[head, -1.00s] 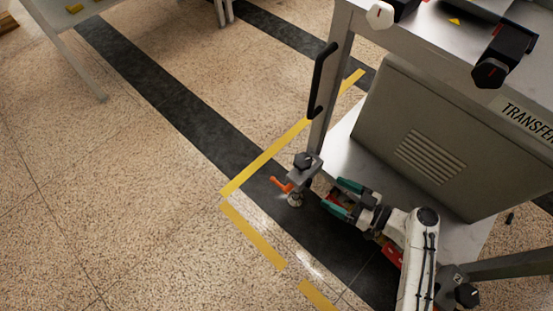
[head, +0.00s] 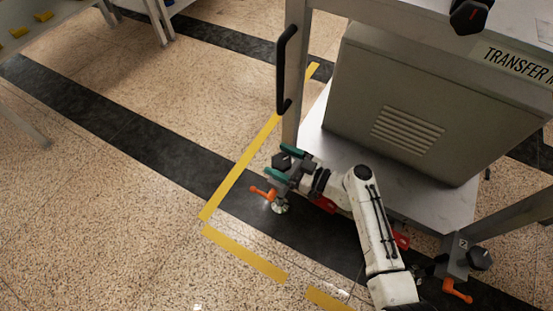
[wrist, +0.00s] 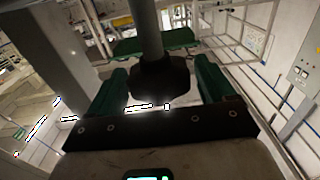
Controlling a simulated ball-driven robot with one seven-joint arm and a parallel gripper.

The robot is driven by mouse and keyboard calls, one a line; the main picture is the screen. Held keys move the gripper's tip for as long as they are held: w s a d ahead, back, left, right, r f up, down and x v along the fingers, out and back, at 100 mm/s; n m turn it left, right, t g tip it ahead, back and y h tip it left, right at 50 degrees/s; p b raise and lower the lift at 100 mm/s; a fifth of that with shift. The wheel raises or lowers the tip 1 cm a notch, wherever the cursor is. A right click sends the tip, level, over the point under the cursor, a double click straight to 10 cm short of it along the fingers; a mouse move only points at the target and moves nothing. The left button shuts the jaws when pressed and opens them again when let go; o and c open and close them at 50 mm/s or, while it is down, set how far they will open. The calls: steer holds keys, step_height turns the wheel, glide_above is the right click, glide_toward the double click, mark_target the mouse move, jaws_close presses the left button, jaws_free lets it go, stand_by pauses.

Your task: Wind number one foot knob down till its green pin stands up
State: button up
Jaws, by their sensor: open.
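The number one foot knob (head: 281,161) is black and sits at the cart's near left leg; I cannot read a number there. My gripper (head: 285,162) is open, its teal fingers beside the knob. In the wrist view the dark knob (wrist: 160,78) sits between the two fingers (wrist: 161,88), with gaps showing at the sides, and a grey post runs up from it. An orange lever (head: 263,194) and a round foot pad (head: 280,206) show below the knob. I see no green pin; my gripper hides part of the bracket.
A second foot bracket marked 2 (head: 461,244), with a black knob (head: 480,258) and orange lever (head: 457,290), is at the right. The cart's lower shelf (head: 340,150) and black handle (head: 286,70) are close by. The floor left of the yellow tape (head: 240,165) is clear.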

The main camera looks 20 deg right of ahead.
steer(key=shift+x, duration=0.8)
steer(key=shift+c, duration=0.2)
steer(key=c, duration=0.9)
